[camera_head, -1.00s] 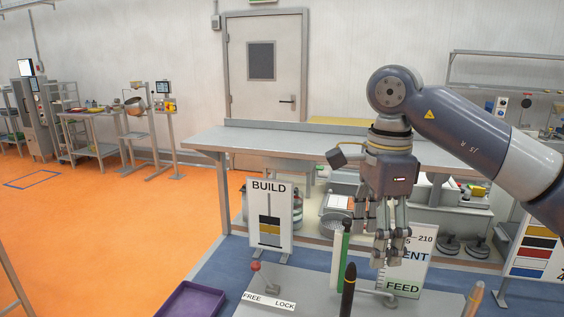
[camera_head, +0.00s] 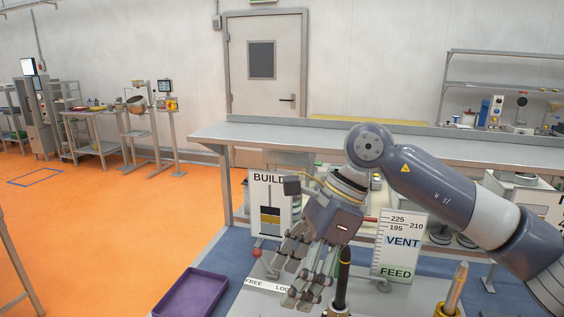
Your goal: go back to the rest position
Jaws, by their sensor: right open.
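My right gripper (camera_head: 300,278) hangs over the grey bench, tilted with its fingers pointing down and left. Its fingers are apart, and I see nothing held between them. It is in front of the BUILD sign (camera_head: 262,183) and hides part of the FREE/LOCK label (camera_head: 256,285). A dark upright pointed rod (camera_head: 343,272) stands just right of the fingers. I cannot tell the gap between them. My right arm comes in from the right edge. My left gripper is not in view.
A purple tray (camera_head: 190,297) lies left of the gripper. A red-knobbed lever (camera_head: 257,252) stands beside the label. A VENT/FEED sign (camera_head: 402,246) and a tan-tipped rod (camera_head: 457,285) stand to the right. A long grey table (camera_head: 300,140) is behind. The orange floor at left is mostly clear.

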